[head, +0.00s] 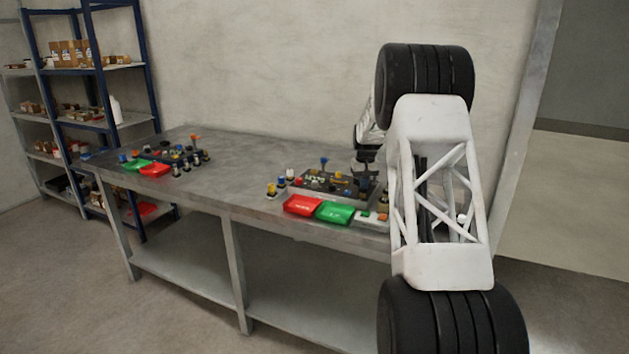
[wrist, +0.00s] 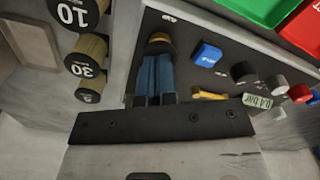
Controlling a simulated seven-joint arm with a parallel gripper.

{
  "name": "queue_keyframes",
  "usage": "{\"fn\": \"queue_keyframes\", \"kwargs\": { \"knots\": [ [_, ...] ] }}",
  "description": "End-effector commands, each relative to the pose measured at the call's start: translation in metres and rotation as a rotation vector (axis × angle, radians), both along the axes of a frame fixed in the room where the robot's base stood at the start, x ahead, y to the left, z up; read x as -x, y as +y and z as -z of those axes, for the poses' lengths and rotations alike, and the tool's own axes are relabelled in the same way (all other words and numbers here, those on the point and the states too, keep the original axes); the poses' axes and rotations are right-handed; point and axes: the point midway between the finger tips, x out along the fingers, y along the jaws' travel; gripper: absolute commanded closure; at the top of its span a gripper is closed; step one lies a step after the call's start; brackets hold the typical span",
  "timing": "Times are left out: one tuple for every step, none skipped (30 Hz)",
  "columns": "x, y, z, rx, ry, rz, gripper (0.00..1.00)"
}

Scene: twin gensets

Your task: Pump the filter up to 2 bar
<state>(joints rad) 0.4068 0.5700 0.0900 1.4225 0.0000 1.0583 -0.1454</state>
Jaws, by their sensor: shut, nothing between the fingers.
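My gripper (wrist: 158,60) is shut and empty in the wrist view, its two blue-faced fingers side by side. Their tips are at a round brass-coloured knob with a dark top (wrist: 159,44), on a dark panel (wrist: 185,40). I cannot tell whether they touch it. A small pale display (wrist: 258,97) on the panel's edge appears to read 0.4 bar. No part is clearly marked as the filter. In the head view my gripper (head: 366,158) is over the right-hand panel, partly hidden by my arm.
A blue cap (wrist: 207,55), a yellow lever (wrist: 209,94) and dark knobs (wrist: 244,72) are close by. Sockets marked 10 (wrist: 72,14) and 30 (wrist: 86,56) stand left. Red (head: 303,205) and green (head: 335,211) trays lie in front. A second panel is farther left on the bench (head: 225,185).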

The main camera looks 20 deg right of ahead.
Motion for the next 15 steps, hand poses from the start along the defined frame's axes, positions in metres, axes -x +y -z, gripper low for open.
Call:
{"fn": "queue_keyframes", "kwargs": {
  "knots": [
    [0.0,0.0,0.003,-0.001,0.002,0.0,1.0],
    [0.0,0.0,0.004,-0.001,0.002,0.0,1.0],
    [0.0,0.0,0.003,-0.001,0.002,0.0,1.0],
    [0.0,0.0,0.003,-0.001,0.002,0.0,1.0],
    [0.0,0.0,0.003,-0.001,0.002,0.0,1.0],
    [0.0,0.0,0.002,-0.001,0.002,0.0,1.0],
    [0.0,0.0,0.002,-0.001,0.002,0.0,1.0],
    [0.0,0.0,0.001,-0.001,0.002,0.0,1.0],
    [0.0,0.0,0.0,-0.001,0.002,0.0,1.0],
    [0.0,0.0,-0.002,0.0,0.001,0.0,1.0],
    [0.0,0.0,-0.003,0.0,0.001,0.0,1.0],
    [0.0,0.0,-0.005,0.0,0.001,0.0,1.0],
    [0.0,0.0,-0.007,0.0,0.001,0.0,1.0],
    [0.0,0.0,-0.009,0.0,0.001,0.0,1.0],
    [0.0,0.0,-0.011,-0.001,0.002,0.0,1.0]
  ]
}}
